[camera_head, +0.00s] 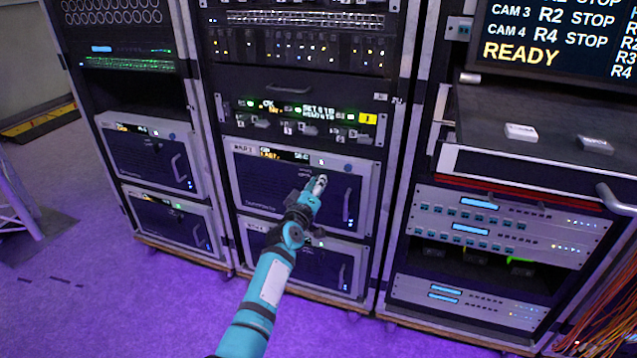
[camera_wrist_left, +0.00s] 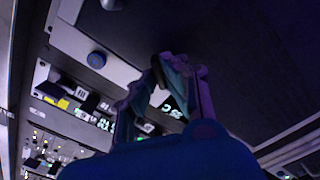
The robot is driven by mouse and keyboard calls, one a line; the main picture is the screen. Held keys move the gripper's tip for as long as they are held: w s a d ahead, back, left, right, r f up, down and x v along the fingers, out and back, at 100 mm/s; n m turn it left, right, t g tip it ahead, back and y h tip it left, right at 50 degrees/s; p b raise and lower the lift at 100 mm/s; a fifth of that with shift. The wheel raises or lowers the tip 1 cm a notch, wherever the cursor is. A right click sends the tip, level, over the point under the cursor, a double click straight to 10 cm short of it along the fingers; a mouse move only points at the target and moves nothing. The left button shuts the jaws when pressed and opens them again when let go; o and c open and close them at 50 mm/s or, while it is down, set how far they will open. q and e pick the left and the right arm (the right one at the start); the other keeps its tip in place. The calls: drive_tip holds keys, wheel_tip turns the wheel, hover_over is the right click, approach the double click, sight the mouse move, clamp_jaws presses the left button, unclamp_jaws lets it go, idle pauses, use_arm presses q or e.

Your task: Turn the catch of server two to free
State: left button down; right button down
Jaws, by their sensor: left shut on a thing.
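A dark-faced server (camera_head: 265,185) with a light frame, a small lit display and a handle on its right sits in the middle rack. A second, similar server (camera_head: 330,262) is below it. I cannot read which is server two. My left gripper (camera_head: 318,184) is at the upper face of the upper server, just left of the handle (camera_head: 347,205). In the left wrist view its fingers (camera_wrist_left: 163,78) are shut on a small dark catch (camera_wrist_left: 158,72) on the server's front. The fingers hide most of the catch, so its turn angle cannot be told. My right gripper is not in view.
A blue round button (camera_head: 348,168) is near the server's top right; it also shows in the left wrist view (camera_wrist_left: 97,60). A control panel (camera_head: 300,118) with knobs is above. The left rack (camera_head: 150,165) holds similar servers. A pull-out shelf (camera_head: 540,145) and a bar handle (camera_head: 614,200) stick out at right.

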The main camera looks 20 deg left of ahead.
use_arm(q)
drive_tip(key=shift+f+n, duration=0.1)
drive_tip(key=shift+n, duration=3.3)
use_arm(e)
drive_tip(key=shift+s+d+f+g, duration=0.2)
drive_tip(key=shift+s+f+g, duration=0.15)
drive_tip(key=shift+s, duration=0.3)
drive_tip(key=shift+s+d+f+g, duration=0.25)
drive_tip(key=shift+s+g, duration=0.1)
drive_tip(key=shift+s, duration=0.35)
use_arm(q)
drive_tip(key=c, duration=1.4)
unclamp_jaws()
drive_tip(key=shift+c, duration=0.2)
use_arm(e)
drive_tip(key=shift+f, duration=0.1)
